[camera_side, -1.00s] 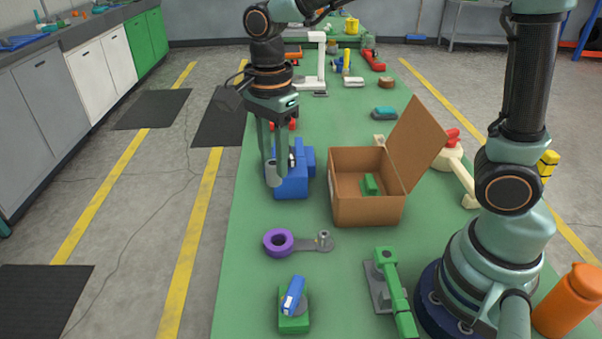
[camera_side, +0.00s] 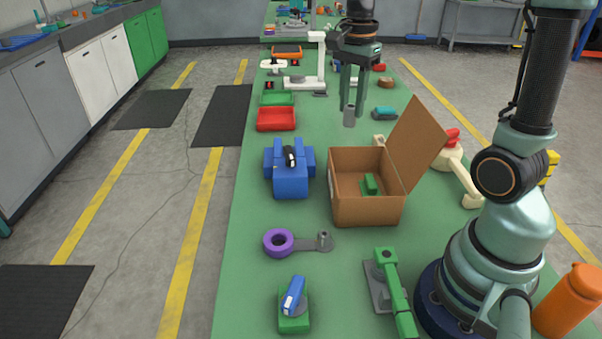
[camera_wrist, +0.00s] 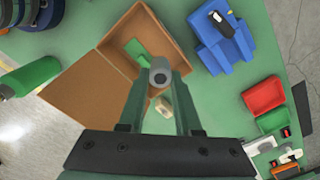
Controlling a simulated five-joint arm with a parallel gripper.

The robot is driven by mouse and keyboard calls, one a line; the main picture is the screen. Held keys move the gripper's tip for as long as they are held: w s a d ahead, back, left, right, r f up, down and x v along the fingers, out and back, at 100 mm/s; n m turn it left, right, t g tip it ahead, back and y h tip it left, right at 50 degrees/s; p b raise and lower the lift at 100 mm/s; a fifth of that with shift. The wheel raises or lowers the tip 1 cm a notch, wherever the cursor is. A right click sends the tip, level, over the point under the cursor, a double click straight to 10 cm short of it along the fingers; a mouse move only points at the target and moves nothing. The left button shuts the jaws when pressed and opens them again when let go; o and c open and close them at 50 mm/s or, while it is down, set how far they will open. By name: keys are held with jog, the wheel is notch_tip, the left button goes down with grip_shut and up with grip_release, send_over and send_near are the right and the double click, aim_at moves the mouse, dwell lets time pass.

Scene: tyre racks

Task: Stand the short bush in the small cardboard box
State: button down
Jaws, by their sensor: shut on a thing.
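My gripper (camera_side: 351,98) is shut on a short grey bush (camera_side: 349,116), a hollow cylinder held at the fingertips. The bush also shows in the wrist view (camera_wrist: 160,75), its open end facing the camera. In the side view my gripper appears behind the small cardboard box (camera_side: 366,211), with the bush above the green bench. The box is open, with its brown flap raised at the right. A green block (camera_side: 370,184) lies inside it. In the wrist view the box (camera_wrist: 178,28) is partly behind the bush and my fingers.
A blue block-shaped holder (camera_side: 290,180) stands left of the box. A purple ring (camera_side: 278,243) and green tools lie in front. Red (camera_side: 276,119) and green trays sit behind at the left. A teal item (camera_side: 385,112) lies near my gripper.

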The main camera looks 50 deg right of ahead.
jog(key=shift+s+d+f, duration=0.1)
jog(key=shift+d+f, duration=0.1)
jog(key=shift+d, duration=0.15)
notch_tip(320, 180, down, 20)
jog(key=shift+r, duration=0.2)
jog(key=shift+f, duration=0.1)
jog(key=c, duration=0.9)
grip_release()
